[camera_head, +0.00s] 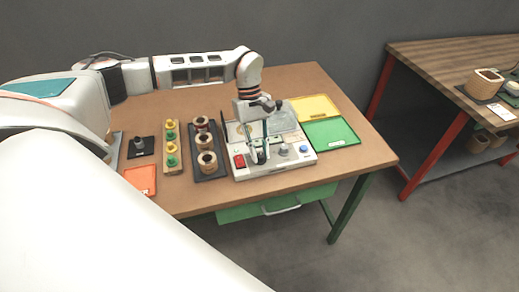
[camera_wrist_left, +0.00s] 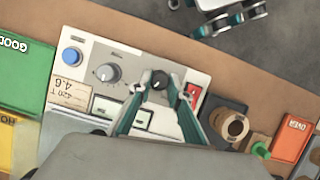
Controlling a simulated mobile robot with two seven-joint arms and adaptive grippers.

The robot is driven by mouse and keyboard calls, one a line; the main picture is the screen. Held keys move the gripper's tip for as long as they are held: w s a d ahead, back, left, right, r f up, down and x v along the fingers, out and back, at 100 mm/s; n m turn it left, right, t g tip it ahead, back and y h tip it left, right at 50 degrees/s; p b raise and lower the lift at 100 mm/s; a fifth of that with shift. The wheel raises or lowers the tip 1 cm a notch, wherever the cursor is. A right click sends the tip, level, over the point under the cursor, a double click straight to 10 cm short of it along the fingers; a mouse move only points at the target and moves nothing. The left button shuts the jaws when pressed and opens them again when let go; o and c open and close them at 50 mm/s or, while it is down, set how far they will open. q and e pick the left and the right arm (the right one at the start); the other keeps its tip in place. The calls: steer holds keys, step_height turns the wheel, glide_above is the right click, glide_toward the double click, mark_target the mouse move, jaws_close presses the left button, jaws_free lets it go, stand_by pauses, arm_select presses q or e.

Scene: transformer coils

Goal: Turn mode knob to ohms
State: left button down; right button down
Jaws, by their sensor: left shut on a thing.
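The tester (camera_head: 279,166) is a light grey box near the table's front edge. My left gripper (camera_head: 262,153) comes down over its panel. In the left wrist view, a black knob (camera_wrist_left: 159,79) stands on the panel between the fingertips of my left gripper (camera_wrist_left: 158,90). The gripper is shut on this knob. A larger grey dial (camera_wrist_left: 108,72) with a printed scale sits to the left of it. A red switch (camera_wrist_left: 193,94) is just to the right, and a blue button (camera_wrist_left: 72,55) is near the left end. The marks around the black knob are too small to read.
A dark tray with several copper coils (camera_head: 206,160) stands left of the tester. Green (camera_head: 330,133) and yellow (camera_head: 313,107) trays lie on its right, an orange one (camera_head: 141,179) on the far left. White-and-teal parts, probably mine, show beyond the table edge in the wrist view.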

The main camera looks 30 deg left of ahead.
stand_by(0.5)
arm_select(q)
steer(key=c, duration=1.9)
jaws_free()
steer(key=v, duration=1.2)
